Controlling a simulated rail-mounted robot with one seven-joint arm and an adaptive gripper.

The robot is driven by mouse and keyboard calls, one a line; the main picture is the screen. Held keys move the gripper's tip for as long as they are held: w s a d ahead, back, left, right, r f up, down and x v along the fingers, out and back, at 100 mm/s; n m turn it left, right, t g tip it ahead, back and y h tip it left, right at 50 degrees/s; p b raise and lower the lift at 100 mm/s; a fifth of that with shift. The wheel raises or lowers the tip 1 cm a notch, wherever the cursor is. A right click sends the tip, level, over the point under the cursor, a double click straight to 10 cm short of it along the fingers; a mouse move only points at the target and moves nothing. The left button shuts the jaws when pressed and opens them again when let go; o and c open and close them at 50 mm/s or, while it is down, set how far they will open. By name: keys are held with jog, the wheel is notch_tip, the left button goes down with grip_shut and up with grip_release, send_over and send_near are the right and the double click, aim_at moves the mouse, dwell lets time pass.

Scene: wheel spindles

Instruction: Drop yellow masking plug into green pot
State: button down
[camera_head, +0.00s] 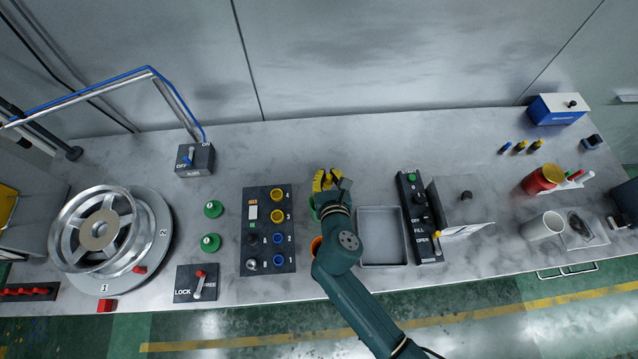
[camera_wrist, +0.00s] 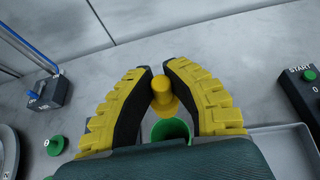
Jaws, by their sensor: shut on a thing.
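The yellow masking plug (camera_wrist: 162,92) is held between the two yellow and black fingers of my gripper (camera_wrist: 157,80) in the wrist view. The green pot (camera_wrist: 170,129) shows just below and behind the plug, with its round opening facing up and its lower part hidden by my gripper. In the head view my gripper (camera_head: 328,180) is over the worktop, right of the dark panel. There the green pot (camera_head: 312,207) is mostly hidden by my gripper, and the plug cannot be made out.
An orange pot (camera_head: 316,245) stands partly behind my arm. A dark panel (camera_head: 263,262) with yellow and blue rings lies left; an empty grey tray (camera_head: 381,212) lies right. Green knobbed pieces (camera_head: 210,243) and a wheel (camera_head: 98,230) are farther left. The worktop behind is clear.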

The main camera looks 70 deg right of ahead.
notch_tip(320, 180, down, 6)
jog(key=b, duration=0.7)
jog(key=c, duration=1)
grip_release()
jog(key=shift+c, duration=0.2)
jog(key=shift+a+r, duration=0.1)
jog(key=shift+a, duration=0.1)
jog(key=v, duration=1.1)
jog(key=shift+s+a+r, duration=0.2)
jog(key=shift+a+r, duration=0.05)
